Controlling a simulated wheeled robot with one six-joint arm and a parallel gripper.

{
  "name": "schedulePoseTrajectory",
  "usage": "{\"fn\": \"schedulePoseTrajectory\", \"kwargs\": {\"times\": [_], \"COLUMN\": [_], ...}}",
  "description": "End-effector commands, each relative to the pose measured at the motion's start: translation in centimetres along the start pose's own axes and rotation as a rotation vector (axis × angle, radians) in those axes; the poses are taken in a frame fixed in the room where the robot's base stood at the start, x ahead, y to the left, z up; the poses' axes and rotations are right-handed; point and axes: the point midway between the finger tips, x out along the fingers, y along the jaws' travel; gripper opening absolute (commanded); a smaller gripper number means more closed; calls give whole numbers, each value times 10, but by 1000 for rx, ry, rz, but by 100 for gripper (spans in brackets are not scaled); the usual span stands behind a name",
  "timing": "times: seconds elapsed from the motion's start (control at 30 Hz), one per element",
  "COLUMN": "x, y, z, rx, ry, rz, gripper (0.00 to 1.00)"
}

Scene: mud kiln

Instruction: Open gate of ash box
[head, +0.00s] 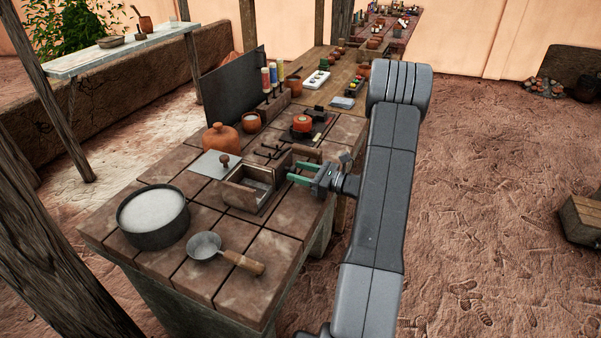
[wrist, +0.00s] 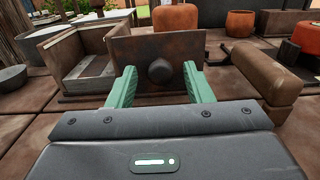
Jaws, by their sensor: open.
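The ash box (head: 232,195) is an open-topped brown box on the tiled bench. Its pale-edged walls and grey inside show at the left of the wrist view (wrist: 70,58). The gate (wrist: 130,52) is an upright rusty brown plate with a round dark knob (wrist: 160,71). The gate stands to the right of the box's visible inside. My gripper (head: 295,173) is open at the box's right side. In the wrist view its green fingers flank the knob, with gaps on both sides. I cannot tell whether the fingertips reach past the knob.
A brown block (wrist: 262,75) lies close to the right of the fingers. A pot of pale ash (head: 152,212) and a ladle (head: 207,246) lie in front of the box. A lidded clay jar (head: 220,138) stands behind it. Open ground lies right of the bench.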

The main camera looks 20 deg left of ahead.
Motion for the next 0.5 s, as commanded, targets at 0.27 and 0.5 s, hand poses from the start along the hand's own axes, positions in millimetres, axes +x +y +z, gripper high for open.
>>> {"fn": "schedulePoseTrajectory", "kwargs": {"times": [0.27,0.5], "x": [-29,-85], "y": [-1,-1], "z": [-1,-1], "rx": [0,0], "ry": [0,0], "rz": [-5,-5], "gripper": [46,46]}}
